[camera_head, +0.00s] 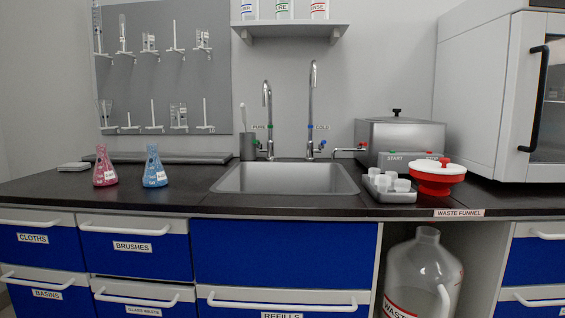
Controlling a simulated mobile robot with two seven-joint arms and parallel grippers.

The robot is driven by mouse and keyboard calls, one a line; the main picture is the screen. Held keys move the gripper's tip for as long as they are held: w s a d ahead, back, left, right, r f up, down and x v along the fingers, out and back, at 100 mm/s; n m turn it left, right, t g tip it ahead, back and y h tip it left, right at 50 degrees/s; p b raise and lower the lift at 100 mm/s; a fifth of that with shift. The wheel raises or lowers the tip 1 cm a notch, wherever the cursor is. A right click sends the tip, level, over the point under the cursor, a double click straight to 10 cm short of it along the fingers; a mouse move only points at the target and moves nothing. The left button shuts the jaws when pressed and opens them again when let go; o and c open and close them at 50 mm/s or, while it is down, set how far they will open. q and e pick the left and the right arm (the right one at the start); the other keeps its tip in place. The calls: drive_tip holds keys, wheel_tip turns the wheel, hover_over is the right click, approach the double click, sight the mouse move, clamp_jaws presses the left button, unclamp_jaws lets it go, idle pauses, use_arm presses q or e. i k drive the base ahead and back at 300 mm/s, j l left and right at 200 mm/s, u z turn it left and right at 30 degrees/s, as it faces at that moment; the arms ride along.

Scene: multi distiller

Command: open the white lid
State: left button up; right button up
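The lid looks closed over the funnel, whose red wall shows below the lid's rim. A label on the counter edge in front reads WASTE FUNNEL. Neither of my grippers shows in the head view.
A grey tray with several white cups (390,196) stands just left of the funnel. Behind is a steel box with a black knob (397,112). A large white cabinet (482,100) stands right. A sink (285,178) and two coloured flasks (155,170) are further left.

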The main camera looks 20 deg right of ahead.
sight(444, 166)
drive_tip(key=z, duration=1.5)
